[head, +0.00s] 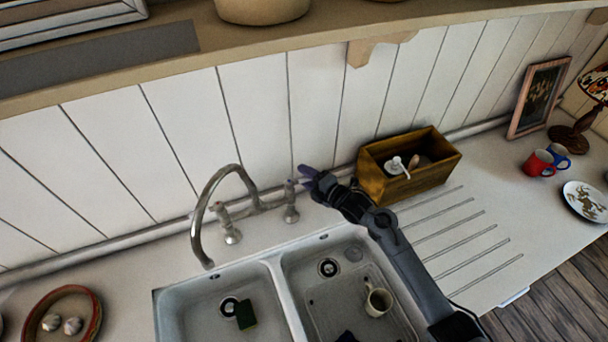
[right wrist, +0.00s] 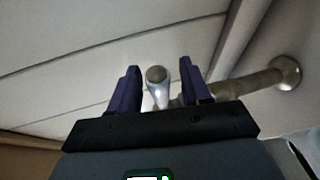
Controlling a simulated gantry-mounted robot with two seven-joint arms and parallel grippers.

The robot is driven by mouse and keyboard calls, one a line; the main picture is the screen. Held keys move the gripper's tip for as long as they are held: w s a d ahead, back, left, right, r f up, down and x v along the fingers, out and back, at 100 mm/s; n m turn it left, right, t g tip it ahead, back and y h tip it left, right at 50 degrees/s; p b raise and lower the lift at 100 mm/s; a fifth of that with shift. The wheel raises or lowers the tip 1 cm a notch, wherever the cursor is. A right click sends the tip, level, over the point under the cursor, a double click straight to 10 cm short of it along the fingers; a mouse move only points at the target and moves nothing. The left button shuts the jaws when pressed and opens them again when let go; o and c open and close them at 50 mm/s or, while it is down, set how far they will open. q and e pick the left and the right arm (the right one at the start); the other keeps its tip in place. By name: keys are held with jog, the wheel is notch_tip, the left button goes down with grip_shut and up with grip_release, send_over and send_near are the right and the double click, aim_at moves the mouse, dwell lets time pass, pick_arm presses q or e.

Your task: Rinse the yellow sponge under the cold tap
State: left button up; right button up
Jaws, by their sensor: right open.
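A dark green block with a thin yellowish edge, seemingly the sponge (head: 246,315), lies in the left basin (head: 196,306) beside its drain. The curved metal spout (head: 203,198) arches over the rear of that basin. The right tap handle (head: 291,205), seemingly the cold one, stands behind the sink. My right gripper (head: 307,179) is open at the top of this handle. In the right wrist view, the round-ended metal handle (right wrist: 157,82) stands between the open purple fingers of the gripper (right wrist: 160,66), with gaps at both sides. My left gripper is out of view.
A cream mug (head: 378,302) stands in the right basin, with a dark thing (head: 347,337) at the bottom edge. A wooden box (head: 385,188) holding a white pump bottle is right of my gripper. The left tap handle (head: 230,228) stands nearby. The ribbed drainboard (head: 455,240) is clear.

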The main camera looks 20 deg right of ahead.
jog(key=shift+w+a+f, duration=0.1)
jog(key=shift+w+a, duration=0.2)
jog(key=shift+w, duration=0.25)
grip_shut()
